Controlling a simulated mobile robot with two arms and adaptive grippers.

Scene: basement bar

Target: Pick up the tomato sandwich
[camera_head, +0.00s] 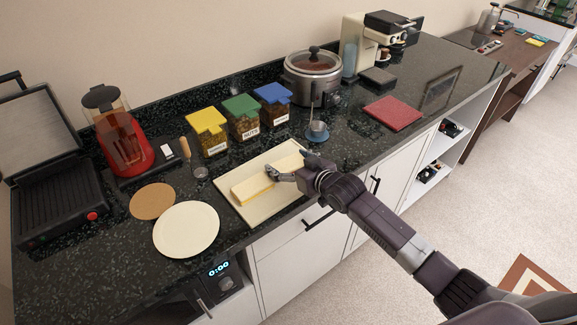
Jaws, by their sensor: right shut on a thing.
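A pale cutting board (228,208) lies on the dark counter in the head view. A long cream-coloured, bread-like piece, which I take as the tomato sandwich (252,190), lies on the board; no tomato filling can be made out. A second pale piece (289,164) shows behind my gripper. My right gripper (274,173) reaches in from the lower right, low over the board, and is shut at the right end of the front piece. The fingers partly hide where they meet it. My left gripper is out of view.
A white plate (186,229) and a round cork mat (152,201) lie left of the board.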

